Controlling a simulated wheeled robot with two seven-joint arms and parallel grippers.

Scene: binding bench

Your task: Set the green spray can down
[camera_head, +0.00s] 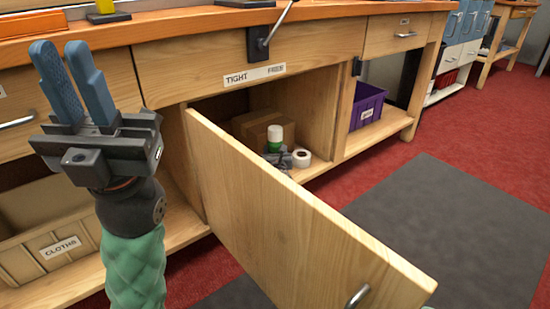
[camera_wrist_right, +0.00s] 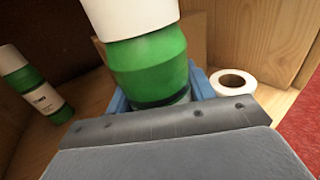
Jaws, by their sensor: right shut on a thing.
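The green spray can (camera_head: 274,146) with a white cap is upright inside the open cupboard (camera_head: 320,110). In the right wrist view the green can (camera_wrist_right: 150,68) sits between the blue fingers of my right gripper (camera_wrist_right: 160,98), which is shut on it. The can's lower part is hidden by the gripper, so I cannot tell whether it touches the cupboard floor. In the head view my right gripper (camera_head: 279,157) is mostly hidden behind the cupboard door. My left gripper (camera_head: 75,85) is open and empty, raised in front of the bench at left.
A white roll (camera_head: 301,158) stands right of the can. A cardboard box (camera_head: 252,124) is behind it. Another green-and-white can (camera_wrist_right: 38,92) shows at left in the wrist view. The open wooden door (camera_head: 290,220) juts forward. A purple bin (camera_head: 367,105) occupies the right-hand bay.

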